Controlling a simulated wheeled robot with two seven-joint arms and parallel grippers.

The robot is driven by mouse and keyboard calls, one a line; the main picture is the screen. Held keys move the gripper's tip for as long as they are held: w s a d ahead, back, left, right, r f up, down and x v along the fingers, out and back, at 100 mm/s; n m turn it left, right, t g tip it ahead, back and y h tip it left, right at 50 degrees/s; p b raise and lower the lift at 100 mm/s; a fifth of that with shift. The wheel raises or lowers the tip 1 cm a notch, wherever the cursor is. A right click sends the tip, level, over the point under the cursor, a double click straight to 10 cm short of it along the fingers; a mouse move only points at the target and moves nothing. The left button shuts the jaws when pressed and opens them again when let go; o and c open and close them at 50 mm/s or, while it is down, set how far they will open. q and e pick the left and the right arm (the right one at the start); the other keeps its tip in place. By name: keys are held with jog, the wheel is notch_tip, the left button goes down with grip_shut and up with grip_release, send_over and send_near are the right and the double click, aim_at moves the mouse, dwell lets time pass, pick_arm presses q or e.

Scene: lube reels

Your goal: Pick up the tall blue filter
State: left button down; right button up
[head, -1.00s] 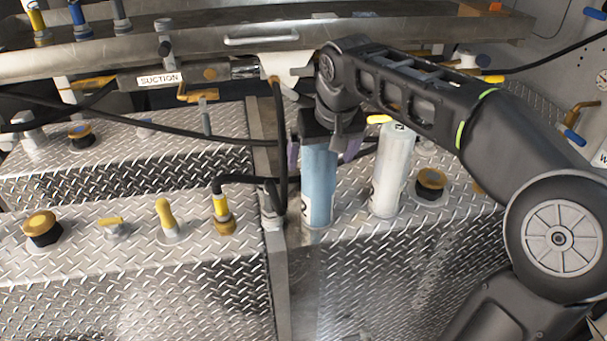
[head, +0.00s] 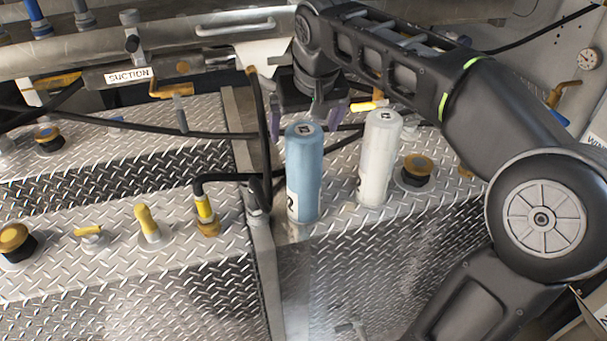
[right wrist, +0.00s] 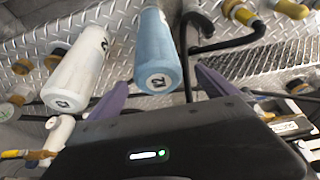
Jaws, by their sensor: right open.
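The tall blue filter (head: 303,175) stands upright on the diamond-plate deck, its labelled top fully in view. My right gripper (head: 306,118) is open and empty, just above and behind the filter's top in the head view. Its two purple fingers show on either side of the top, with no clear contact. In the right wrist view, the blue filter (right wrist: 160,55) appears between the spread fingers of the right gripper (right wrist: 163,78), its top end facing the camera. My left gripper is not in view.
A white filter (head: 378,160) stands close to the right of the blue one. A yellow-topped black cap (head: 417,170) is farther right. A black hose (head: 225,178) and upright pipe are close on the left. A metal ledge (head: 180,45) runs behind.

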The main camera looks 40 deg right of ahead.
aim_at(304, 176)
jog(key=shift+x, duration=0.9)
jog(key=shift+d+f, duration=0.1)
jog(key=p+x, duration=0.1)
jog(key=x, duration=0.4)
jog(key=shift+d, duration=0.1)
jog(key=shift+c, duration=0.5)
grip_shut()
dwell(0.3)
jog(key=shift+w, duration=0.1)
